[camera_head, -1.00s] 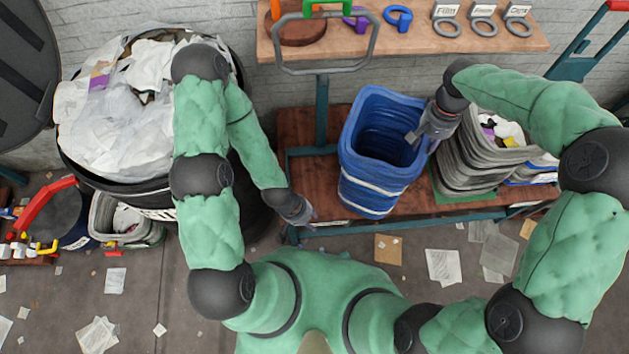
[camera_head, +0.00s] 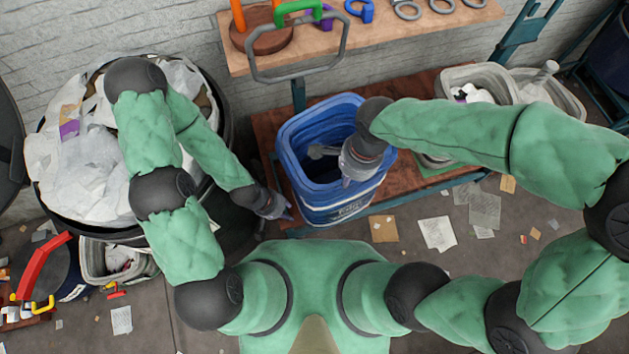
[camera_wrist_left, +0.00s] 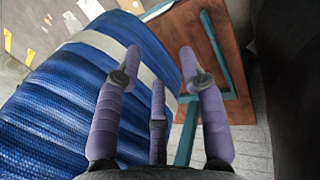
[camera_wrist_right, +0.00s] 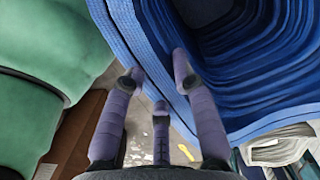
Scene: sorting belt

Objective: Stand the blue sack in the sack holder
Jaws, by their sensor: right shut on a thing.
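The blue sack (camera_head: 335,205), open at the top with a pale band, stands upright below and slightly right of the sack holder's grey hoop (camera_head: 300,74). The hoop's teal post (camera_head: 298,97) rises behind the sack's back left side. My right gripper (camera_head: 338,158) is shut on the sack's rim at the right; the rim runs between its purple fingers in the right wrist view (camera_wrist_right: 160,75). My left gripper (camera_head: 281,209) is open and empty beside the sack's lower left. The left wrist view shows the sack's woven side (camera_wrist_left: 75,100) close by. The sack's underside is hidden.
A large black bin (camera_head: 222,115) full of white waste stands left. Grey sacks (camera_head: 480,78) stand right. A wooden shelf (camera_head: 400,28) with coloured handles and rings is behind. Papers (camera_head: 437,233) litter the floor.

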